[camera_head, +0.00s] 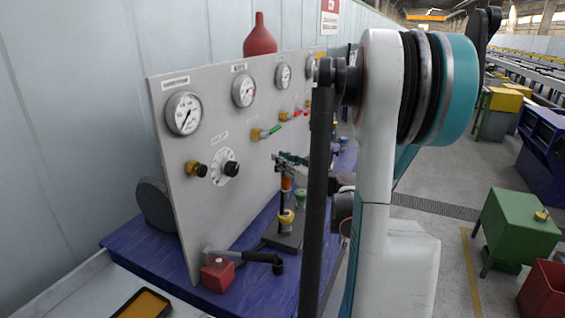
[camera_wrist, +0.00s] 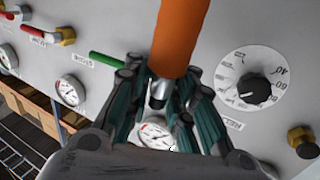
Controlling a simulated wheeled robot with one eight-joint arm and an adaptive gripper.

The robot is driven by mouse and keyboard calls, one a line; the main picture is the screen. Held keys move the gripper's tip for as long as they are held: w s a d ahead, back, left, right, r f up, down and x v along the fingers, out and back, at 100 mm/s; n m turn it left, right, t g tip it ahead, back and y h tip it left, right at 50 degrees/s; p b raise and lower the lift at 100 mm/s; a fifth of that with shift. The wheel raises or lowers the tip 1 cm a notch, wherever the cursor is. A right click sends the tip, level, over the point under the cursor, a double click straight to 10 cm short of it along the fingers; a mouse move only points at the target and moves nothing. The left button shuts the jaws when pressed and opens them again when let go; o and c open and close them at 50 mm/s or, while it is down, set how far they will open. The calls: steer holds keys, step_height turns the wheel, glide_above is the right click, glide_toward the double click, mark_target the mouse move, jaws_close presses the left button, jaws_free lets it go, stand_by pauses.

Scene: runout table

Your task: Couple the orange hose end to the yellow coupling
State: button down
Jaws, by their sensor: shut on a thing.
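The orange hose end (camera_head: 287,183) shows just below my gripper (camera_head: 290,160) in the head view, above the bench. In the wrist view the orange hose end (camera_wrist: 181,40) lies between the teal fingers of my gripper (camera_wrist: 163,88), which is shut on it; its metal tip points into the space between the fingers. A yellow coupling (camera_head: 286,217) stands on a dark base plate, below the orange end and apart from it. A dark stem shows between the two; I cannot tell what it belongs to. The wrist view does not show this coupling.
A grey gauge panel (camera_head: 220,125) with knobs and valves stands behind my gripper. A green fitting (camera_head: 300,198) stands close beside the yellow coupling. A black-handled tool (camera_head: 250,257) and a red block (camera_head: 218,275) lie on the blue bench (camera_head: 160,257). My arm hides the bench's right side.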

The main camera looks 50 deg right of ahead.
mark_target(283, 187)
steer(key=shift+f+b, duration=1.85)
steer(key=shift+f, duration=0.55)
steer(key=shift+f+b, duration=2.25)
steer(key=shift+f, duration=0.1)
steer(key=c, duration=1.3)
jaws_free()
steer(key=s, duration=0.4)
steer(key=s+a, duration=0.1)
steer(key=s, duration=0.7)
steer(key=shift+a+r, duration=0.15)
steer(key=shift+r, duration=0.05)
